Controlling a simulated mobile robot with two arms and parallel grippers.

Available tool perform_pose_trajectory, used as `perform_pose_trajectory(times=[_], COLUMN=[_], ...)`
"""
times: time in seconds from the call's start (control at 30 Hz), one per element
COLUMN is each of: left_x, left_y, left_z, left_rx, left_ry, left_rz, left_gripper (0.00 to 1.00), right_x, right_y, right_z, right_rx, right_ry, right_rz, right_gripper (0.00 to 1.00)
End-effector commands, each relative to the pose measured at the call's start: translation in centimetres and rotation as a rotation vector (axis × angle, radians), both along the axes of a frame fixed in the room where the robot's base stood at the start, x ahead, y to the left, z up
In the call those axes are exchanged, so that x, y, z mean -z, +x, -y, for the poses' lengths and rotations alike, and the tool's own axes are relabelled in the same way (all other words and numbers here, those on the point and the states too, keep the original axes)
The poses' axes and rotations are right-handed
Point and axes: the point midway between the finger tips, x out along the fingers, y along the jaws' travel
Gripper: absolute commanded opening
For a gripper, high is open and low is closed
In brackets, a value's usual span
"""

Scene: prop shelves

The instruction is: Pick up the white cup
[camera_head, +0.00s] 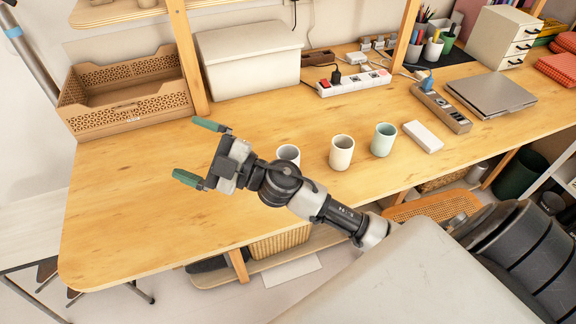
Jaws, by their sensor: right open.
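Three cups stand upright on the wooden table (130,215). A pale whitish-grey cup (288,151) is partly hidden behind my right arm. A cream-white cup (341,155) stands in the middle, and a mint-green cup (383,141) stands to its right. My right gripper (197,151) has green fingertips spread wide apart with nothing between them. It is over the left part of the table, left of all three cups and apart from them. My left gripper is not in view.
A power strip (354,83), a small white box (423,136), a dark organizer strip (441,108) and a closed laptop (490,94) lie to the right. The left front tabletop is clear.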

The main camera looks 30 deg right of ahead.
Motion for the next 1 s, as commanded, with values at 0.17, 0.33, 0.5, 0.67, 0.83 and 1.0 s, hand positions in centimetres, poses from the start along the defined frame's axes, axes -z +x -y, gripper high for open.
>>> perform_pose_trajectory(times=[0.17, 0.33, 0.5, 0.67, 0.83, 1.0], left_x=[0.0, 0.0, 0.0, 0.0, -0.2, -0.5], left_y=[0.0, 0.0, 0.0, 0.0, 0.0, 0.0], left_z=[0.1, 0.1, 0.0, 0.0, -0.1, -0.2], left_rx=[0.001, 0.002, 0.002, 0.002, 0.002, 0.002], left_ry=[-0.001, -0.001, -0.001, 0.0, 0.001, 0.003], left_rz=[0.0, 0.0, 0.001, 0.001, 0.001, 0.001], left_gripper=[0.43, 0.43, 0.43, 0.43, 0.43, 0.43], right_x=[3.6, 9.3, 11.0, 9.9, 10.3, 13.0], right_y=[0.3, 2.1, 3.7, 4.0, 3.8, 3.7], right_z=[-2.4, 3.3, 13.3, 19.8, 21.9, 22.0], right_rx=[-0.393, -0.567, -0.507, -0.388, -0.34, -0.342], right_ry=[-0.486, -1.019, -1.42, -1.593, -1.64, -1.64], right_rz=[0.03, -0.233, -0.635, -0.917, -1.025, -1.026], right_gripper=[0.96, 0.96, 0.96, 0.96, 0.96, 0.96])
